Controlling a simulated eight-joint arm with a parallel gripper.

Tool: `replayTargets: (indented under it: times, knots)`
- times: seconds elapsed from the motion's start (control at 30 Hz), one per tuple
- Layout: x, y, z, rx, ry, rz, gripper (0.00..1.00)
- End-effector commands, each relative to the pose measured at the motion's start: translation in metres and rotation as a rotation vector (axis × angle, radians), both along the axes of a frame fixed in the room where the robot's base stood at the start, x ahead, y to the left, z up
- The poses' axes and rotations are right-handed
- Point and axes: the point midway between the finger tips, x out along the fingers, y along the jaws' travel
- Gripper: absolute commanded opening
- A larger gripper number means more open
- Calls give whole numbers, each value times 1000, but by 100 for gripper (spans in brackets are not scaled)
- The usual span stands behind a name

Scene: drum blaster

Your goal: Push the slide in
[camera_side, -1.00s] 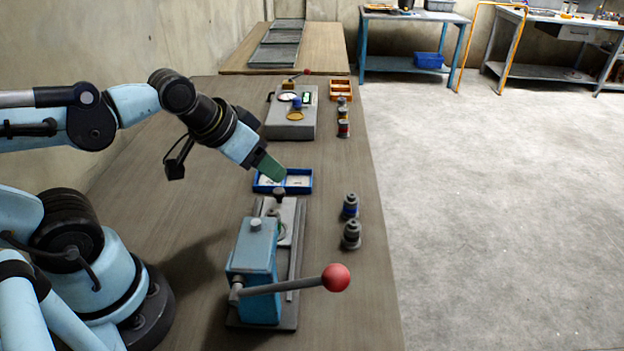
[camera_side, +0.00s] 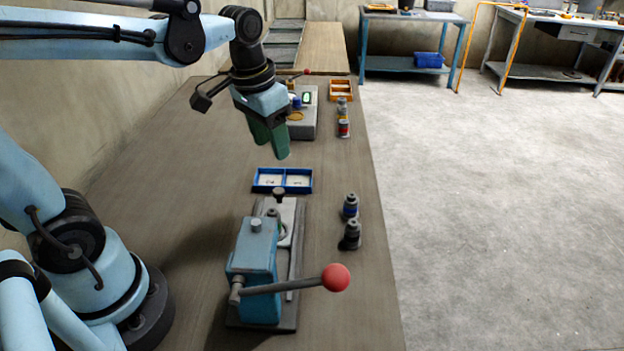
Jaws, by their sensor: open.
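The press (camera_side: 254,255) is a blue block on a dark base, with a lever ending in a red ball (camera_side: 336,277) that points right. The light grey slide (camera_side: 289,213) runs out from behind the block toward the back, with a dark knob (camera_side: 279,192) at its far end. A small dark part with some green stands on or beside the slide, partly hidden by the block. My gripper (camera_side: 276,155) has green fingers, open and pointing down. It is in the air above and behind the knob, apart from the slide, with nothing visible between the fingers.
A blue two-compartment tray (camera_side: 283,181) lies just behind the slide. Two dark cylinders, one blue-banded (camera_side: 350,206) and one grey (camera_side: 351,236), stand to the right. A grey device (camera_side: 304,122), an orange tray (camera_side: 341,90) and more cylinders (camera_side: 343,127) are farther back.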

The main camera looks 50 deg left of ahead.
Motion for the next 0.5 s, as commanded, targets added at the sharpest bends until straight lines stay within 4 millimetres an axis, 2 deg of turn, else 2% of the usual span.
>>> replayTargets:
  times: [0.2, 0.37, 0.5]
  knots:
    - [15, 9, 0, -9, 141, 1, 52]
    - [17, 10, -2, -12, 174, 0, 52]
    - [17, 10, -12, -12, 175, 0, 52]
